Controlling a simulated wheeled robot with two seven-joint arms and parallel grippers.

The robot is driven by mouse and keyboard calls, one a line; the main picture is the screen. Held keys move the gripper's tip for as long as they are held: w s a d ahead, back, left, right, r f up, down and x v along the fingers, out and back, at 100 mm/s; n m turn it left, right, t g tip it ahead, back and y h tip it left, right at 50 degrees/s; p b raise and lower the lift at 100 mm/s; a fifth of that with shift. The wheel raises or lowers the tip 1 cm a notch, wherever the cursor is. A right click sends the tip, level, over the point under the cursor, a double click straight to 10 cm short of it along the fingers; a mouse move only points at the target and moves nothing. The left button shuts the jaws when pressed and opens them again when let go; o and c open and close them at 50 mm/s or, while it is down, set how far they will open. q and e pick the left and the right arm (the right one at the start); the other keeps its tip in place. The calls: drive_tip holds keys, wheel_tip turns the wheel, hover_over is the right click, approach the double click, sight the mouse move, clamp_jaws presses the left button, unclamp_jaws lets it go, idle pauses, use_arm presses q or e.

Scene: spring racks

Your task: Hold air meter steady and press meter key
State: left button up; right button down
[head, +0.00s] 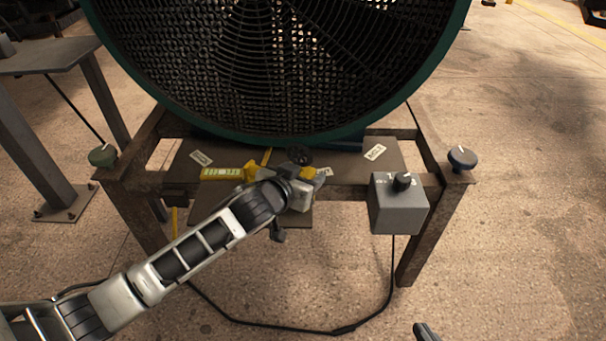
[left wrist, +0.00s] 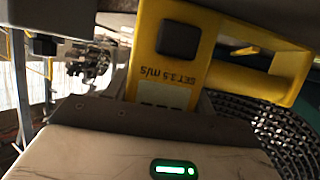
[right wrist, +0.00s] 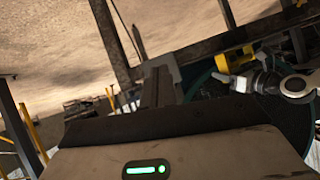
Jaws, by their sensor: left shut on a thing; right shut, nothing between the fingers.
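The yellow air meter (head: 222,173) is at the shelf under the big fan, partly hidden behind my left wrist. In the left wrist view the meter (left wrist: 205,65) is close up, with a dark square key (left wrist: 178,39) and the print "SET 3.5 m/s". My left gripper (head: 303,182) is shut on the meter; its fingertips are mostly hidden in the head view. My right gripper (right wrist: 160,85) is shut and empty. Only a dark tip of it shows at the head view's bottom edge (head: 425,332), well apart from the meter. In the right wrist view a yellow part (right wrist: 235,58) shows beyond it, beside my left arm.
The green-rimmed fan (head: 270,60) stands on a rusty frame (head: 445,185). A grey box with a black knob (head: 398,210) is on its front right, with a cable to the floor. Knobs sit on the left (head: 103,155) and right (head: 462,158) corners. Floor at front right is clear.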

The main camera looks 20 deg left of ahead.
sight(299, 222)
drive_tip(key=w+a+r+n+t+y, duration=0.2)
drive_tip(key=w+a+n+t+y, duration=0.2)
drive_tip(key=w+a+n, duration=0.6)
drive_tip(key=w+a+n+g+y, duration=0.1)
drive_tip(key=a+n+g+y, duration=0.2)
drive_tip(key=n, duration=0.6)
drive_tip(key=w+a+f+n+g+y, duration=0.1)
drive_tip(key=a+n+g+y, duration=0.3)
drive_tip(key=n, duration=0.5)
drive_tip(key=shift+w+n+y, duration=0.3)
drive_tip(key=shift+w+y, duration=0.2)
drive_tip(key=shift+w, duration=0.15)
drive_tip(key=shift+a, duration=0.2)
drive_tip(key=x, duration=1)
drive_tip(key=shift+f, duration=0.1)
